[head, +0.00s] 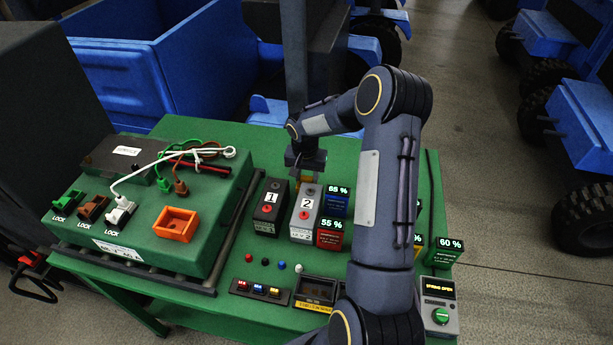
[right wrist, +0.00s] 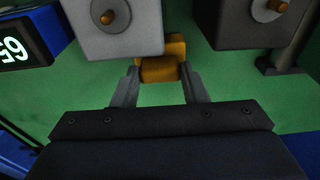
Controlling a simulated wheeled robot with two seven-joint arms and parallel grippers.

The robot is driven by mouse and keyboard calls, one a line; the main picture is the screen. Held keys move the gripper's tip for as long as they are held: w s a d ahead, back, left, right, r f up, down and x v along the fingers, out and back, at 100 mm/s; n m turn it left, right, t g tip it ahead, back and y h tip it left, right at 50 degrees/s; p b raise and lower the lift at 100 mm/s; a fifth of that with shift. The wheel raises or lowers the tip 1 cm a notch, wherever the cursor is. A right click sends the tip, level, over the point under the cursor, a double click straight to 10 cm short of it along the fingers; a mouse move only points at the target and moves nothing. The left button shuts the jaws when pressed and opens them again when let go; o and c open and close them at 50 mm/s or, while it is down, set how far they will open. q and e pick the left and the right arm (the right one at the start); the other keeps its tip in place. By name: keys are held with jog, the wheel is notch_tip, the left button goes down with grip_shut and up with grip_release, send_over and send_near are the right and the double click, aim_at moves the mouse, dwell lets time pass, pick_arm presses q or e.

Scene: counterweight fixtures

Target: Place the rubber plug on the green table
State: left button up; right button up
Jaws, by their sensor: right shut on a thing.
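My right gripper (head: 306,172) reaches down over the green table (head: 345,150), behind the grey box marked 2. It is shut on a small orange-yellow block, which I take to be the rubber plug (right wrist: 162,62). In the right wrist view the block sits between the two fingertips (right wrist: 160,80), with green surface below and around it. It is close to the grey box; I cannot tell whether it touches the box or the table. In the head view the block is mostly hidden by the gripper. My left gripper is not in view.
A dark box marked 1 (head: 270,206) and the grey box marked 2 (head: 305,218) stand side by side. Displays (head: 330,235) stand to their right. A green cabinet with cables and an orange socket (head: 176,224) fills the left. Bare green table shows behind the boxes.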

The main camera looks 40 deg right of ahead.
jog(key=shift+f, duration=0.15)
jog(key=o, duration=0.7)
jog(key=shift+o, duration=0.2)
